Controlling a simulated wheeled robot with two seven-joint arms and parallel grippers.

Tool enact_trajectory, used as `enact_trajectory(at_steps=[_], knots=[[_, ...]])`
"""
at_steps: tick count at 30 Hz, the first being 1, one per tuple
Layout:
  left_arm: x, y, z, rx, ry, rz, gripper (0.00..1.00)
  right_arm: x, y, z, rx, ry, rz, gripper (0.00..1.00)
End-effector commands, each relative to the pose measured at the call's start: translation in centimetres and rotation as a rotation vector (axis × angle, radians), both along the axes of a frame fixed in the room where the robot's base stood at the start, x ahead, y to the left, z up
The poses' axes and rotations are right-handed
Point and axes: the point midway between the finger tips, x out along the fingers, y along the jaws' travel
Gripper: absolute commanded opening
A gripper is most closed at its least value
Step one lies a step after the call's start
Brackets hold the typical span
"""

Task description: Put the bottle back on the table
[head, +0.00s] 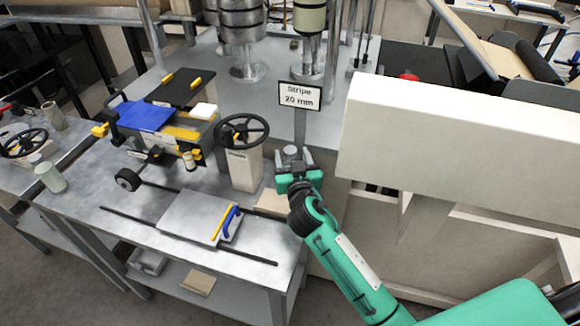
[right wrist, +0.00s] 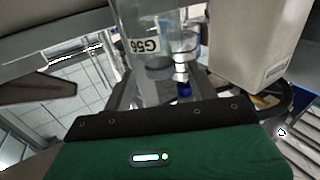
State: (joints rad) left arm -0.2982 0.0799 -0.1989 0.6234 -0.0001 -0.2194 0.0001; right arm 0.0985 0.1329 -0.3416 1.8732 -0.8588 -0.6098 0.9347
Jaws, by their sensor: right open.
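My right gripper (head: 294,160) is open beside the table's right side, below the sign. A pale grey round top, apparently the bottle (head: 290,151), shows at its fingertips in the head view. In the right wrist view a clear, greyish bottle (right wrist: 152,45) with a white printed label stands out between and beyond the open fingers. I cannot tell whether the fingers touch it, nor what is under it. The metal table (head: 85,205) spreads to the left of the gripper. My left gripper is not in view.
A black handwheel on a beige box (head: 243,168) stands left of the gripper. A "Stripe 20 mm" sign (head: 299,96) rises behind it. A large cream housing (head: 455,135) blocks the right. A flat plate (head: 188,217) with yellow and blue tools lies on the table.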

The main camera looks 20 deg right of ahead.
Motion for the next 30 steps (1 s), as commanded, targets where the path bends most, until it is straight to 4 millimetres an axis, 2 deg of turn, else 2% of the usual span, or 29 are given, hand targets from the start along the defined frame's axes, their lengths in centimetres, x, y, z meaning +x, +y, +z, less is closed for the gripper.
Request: enact_trajectory(at_steps=[1,6,15,17,24,30], knots=[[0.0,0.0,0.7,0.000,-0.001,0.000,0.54,0.8,0.0,0.4,-0.002,0.000,0.000,0.58],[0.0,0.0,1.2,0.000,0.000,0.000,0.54,2.6,-0.2,0.2,-0.002,0.000,0.000,0.58],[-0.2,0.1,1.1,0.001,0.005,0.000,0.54,3.0,-0.2,0.0,0.000,0.001,0.000,0.58],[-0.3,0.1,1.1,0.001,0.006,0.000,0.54,3.0,-0.2,0.0,0.000,0.001,0.000,0.49],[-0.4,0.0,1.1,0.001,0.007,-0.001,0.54,3.0,-0.2,0.0,0.000,0.001,0.000,0.01],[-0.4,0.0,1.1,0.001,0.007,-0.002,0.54,3.0,-0.2,0.1,0.001,-0.001,0.000,0.00]])
